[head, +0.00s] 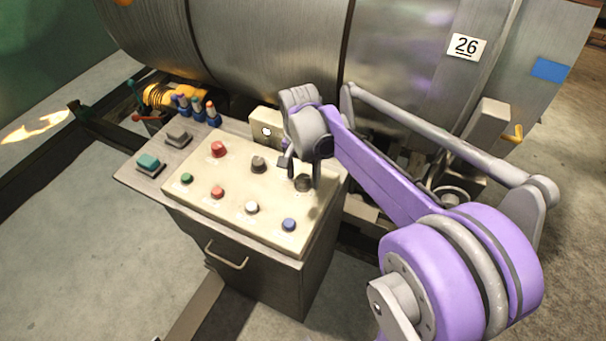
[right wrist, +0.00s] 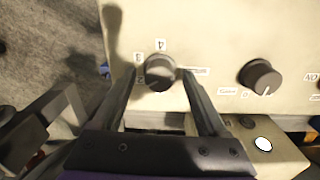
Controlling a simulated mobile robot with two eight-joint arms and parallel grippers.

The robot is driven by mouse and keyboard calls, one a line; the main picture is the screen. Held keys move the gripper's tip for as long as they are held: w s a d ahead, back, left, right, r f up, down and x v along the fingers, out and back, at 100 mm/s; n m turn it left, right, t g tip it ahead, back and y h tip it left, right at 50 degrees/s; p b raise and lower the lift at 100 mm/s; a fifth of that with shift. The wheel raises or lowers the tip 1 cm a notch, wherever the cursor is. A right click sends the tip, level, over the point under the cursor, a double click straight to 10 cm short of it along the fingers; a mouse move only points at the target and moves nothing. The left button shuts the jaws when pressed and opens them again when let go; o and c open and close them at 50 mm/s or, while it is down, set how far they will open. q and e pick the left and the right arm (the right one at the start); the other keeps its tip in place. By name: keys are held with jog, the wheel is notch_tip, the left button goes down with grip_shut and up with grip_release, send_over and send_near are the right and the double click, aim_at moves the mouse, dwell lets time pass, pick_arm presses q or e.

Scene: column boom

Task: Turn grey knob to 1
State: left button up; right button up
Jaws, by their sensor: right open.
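A grey round knob (right wrist: 160,72) sits on the cream panel between my right gripper's fingers in the right wrist view. Small white labels stand around it; one reads like 4, the others are too small to read surely. Its pointer is not clear. In the head view the knob (head: 303,184) is partly hidden by the gripper. My right gripper (head: 302,177) is open, pointing down at the panel's right side, with a finger either side of the knob (right wrist: 160,77). I cannot tell whether they touch it. My left gripper is not in view.
A darker knob (right wrist: 260,78), also in the head view (head: 258,164), sits beside the grey one. Red (head: 218,149), white (head: 252,207) and blue (head: 289,224) buttons stand on the panel (head: 235,190). A large metal drum (head: 270,50) rises behind.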

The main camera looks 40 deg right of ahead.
grip_shut()
jog(key=shift+n, duration=0.4)
jog(key=n, duration=1.1)
dwell(0.6)
grip_release()
jog(key=shift+r, duration=0.15)
